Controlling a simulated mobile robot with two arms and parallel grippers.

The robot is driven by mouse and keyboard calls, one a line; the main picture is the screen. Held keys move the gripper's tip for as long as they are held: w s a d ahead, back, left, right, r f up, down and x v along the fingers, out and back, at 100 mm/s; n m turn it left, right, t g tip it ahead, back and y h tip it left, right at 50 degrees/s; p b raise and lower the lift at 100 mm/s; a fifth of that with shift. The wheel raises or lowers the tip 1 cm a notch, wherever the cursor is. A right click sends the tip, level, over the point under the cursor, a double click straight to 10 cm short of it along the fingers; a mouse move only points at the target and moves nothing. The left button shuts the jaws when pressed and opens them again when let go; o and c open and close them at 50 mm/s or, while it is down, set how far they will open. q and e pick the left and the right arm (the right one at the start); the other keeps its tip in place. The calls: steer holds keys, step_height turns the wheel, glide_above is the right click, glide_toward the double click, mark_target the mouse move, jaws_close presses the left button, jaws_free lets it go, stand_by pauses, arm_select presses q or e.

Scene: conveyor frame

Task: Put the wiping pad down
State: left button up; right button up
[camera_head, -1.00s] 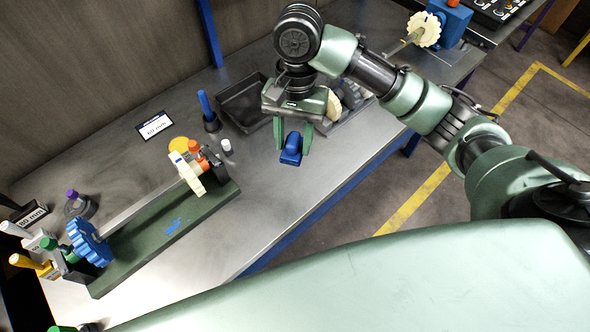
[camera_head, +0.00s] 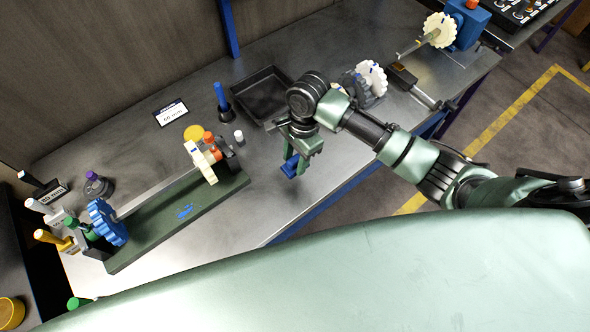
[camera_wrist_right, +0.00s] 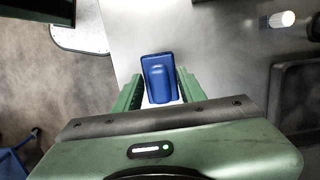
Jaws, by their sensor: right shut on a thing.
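The wiping pad is a small blue block (camera_head: 290,166) at the tips of my right gripper (camera_head: 298,164) in the head view. In the right wrist view the blue pad (camera_wrist_right: 160,78) sits between the two green fingers of my right gripper (camera_wrist_right: 159,88), which are shut on it. The pad is over the grey bench near its front edge; I cannot tell whether it touches the surface. My left gripper is not in view.
A green fixture base (camera_head: 190,212) with a shaft and blue gear (camera_head: 107,222) lies left of the gripper. A black tray (camera_head: 262,97) stands behind it. A white cylinder (camera_head: 239,136) stands nearby. Bare grey bench (camera_head: 255,200) lies between fixture and gripper.

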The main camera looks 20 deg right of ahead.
mark_target(298, 156)
step_height(298, 156, down, 7)
steer(key=shift+f, duration=0.2)
stand_by(0.4)
steer(key=o, duration=1.2)
steer(key=shift+f, duration=0.1)
steer(key=r, duration=0.4)
steer(key=d+r, duration=0.1)
steer(key=r, duration=0.7)
steer(key=shift+w+d+r+b, duration=0.1)
steer(key=shift+w+d+b, duration=0.2)
steer(key=shift+w+b, duration=0.05)
